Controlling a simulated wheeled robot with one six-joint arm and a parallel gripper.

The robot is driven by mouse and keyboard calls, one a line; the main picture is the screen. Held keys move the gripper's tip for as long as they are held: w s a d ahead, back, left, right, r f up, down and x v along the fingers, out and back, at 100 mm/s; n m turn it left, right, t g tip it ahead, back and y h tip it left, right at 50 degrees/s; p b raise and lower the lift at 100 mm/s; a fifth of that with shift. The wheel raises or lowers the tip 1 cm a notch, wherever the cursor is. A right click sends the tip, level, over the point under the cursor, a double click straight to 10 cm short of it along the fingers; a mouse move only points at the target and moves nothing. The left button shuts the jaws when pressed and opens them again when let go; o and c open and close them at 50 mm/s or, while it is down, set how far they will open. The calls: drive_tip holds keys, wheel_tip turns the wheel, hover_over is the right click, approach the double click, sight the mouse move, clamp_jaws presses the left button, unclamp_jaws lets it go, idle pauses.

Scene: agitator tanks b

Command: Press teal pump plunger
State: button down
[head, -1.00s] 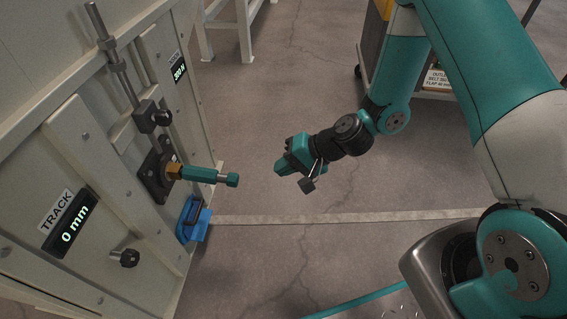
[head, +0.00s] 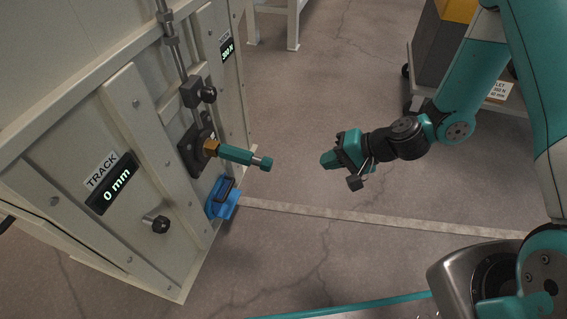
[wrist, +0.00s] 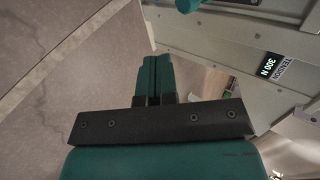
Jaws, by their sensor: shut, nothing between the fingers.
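The teal pump plunger (head: 236,155) sticks out from a brass collar on a dark mounting plate on the pale panel, in the head view. Its free end has a short metal rod and a small teal knob (head: 266,164). Part of a teal knob (wrist: 187,5) shows at the top edge of the wrist view. My gripper (head: 325,160) is to the right of the knob, with a clear gap between them. Its teal fingers (wrist: 157,62) are shut together and empty, pointing toward the panel.
A blue bracket (head: 222,197) sits low below the plunger. A vertical rod with a clamp (head: 196,93) stands above it. A cart (head: 420,75) is at the back right. Open floor lies between.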

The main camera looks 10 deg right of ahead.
sight(258, 161)
drive_tip(key=a+r+b+x, duration=0.1)
drive_tip(key=b+x, duration=0.5)
drive_tip(key=x, duration=0.6)
drive_tip(key=shift+w+a+r, duration=0.35)
drive_tip(key=shift+w+a, duration=0.05)
drive_tip(key=shift+a, duration=0.25)
